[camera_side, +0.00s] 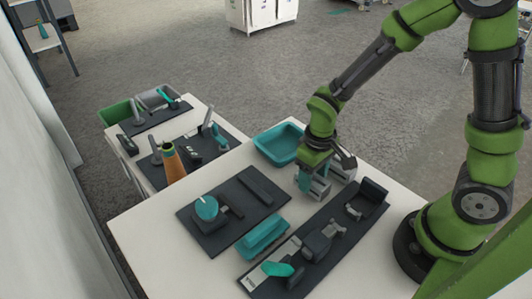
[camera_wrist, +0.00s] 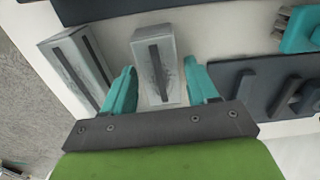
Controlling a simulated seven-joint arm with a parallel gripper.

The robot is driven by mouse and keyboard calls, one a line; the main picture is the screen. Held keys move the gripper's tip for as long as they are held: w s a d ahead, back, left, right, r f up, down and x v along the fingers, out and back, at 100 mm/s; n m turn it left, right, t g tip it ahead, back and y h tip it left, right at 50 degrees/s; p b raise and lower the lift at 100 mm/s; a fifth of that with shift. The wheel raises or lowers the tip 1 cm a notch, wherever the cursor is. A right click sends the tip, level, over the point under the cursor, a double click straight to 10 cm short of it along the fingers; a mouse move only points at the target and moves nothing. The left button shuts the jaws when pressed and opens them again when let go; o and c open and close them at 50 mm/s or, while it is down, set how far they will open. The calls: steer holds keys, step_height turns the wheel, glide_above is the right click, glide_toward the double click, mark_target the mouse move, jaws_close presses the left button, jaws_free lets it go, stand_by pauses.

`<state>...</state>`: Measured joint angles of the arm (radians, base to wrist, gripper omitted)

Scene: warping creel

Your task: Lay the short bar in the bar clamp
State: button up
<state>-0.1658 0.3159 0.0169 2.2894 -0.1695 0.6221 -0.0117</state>
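My gripper (camera_wrist: 160,68) has two teal fingers spread apart. They stand on either side of a grey slotted block, which looks like the short bar (camera_wrist: 155,62), with narrow gaps seen beside it. In the side view my gripper (camera_side: 311,178) is low over the white table, at this grey bar (camera_side: 319,189). A second grey slotted bar (camera_wrist: 86,62) is to the left in the wrist view, and also behind in the side view (camera_side: 343,167). Dark fixtures with grey jaws stand on the right-hand dark mat; one of them may be the bar clamp (camera_side: 317,244), but I cannot tell which.
A dark mat (camera_side: 213,240) holds a teal round piece (camera_side: 206,207) and a dark strip. A teal ribbed block (camera_side: 262,236) lies between the mats. A teal bin (camera_side: 279,144) stands at the back.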

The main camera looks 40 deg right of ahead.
steer(key=c, duration=0.9)
steer(key=shift+r, duration=1.5)
steer(key=shift+r, duration=2)
steer(key=shift+a, duration=0.15)
steer(key=w+a+r, duration=0.1)
steer(key=w+a, duration=0.3)
steer(key=a, duration=0.3)
steer(key=w+a+r, duration=0.1)
steer(key=w+a, duration=0.4)
steer(key=a, duration=0.2)
steer(key=shift+s+a+f, duration=0.1)
steer(key=shift+s+f, duration=0.05)
steer(key=shift+f, duration=1)
steer(key=shift+s+f, duration=0.1)
steer(key=shift+f, duration=1)
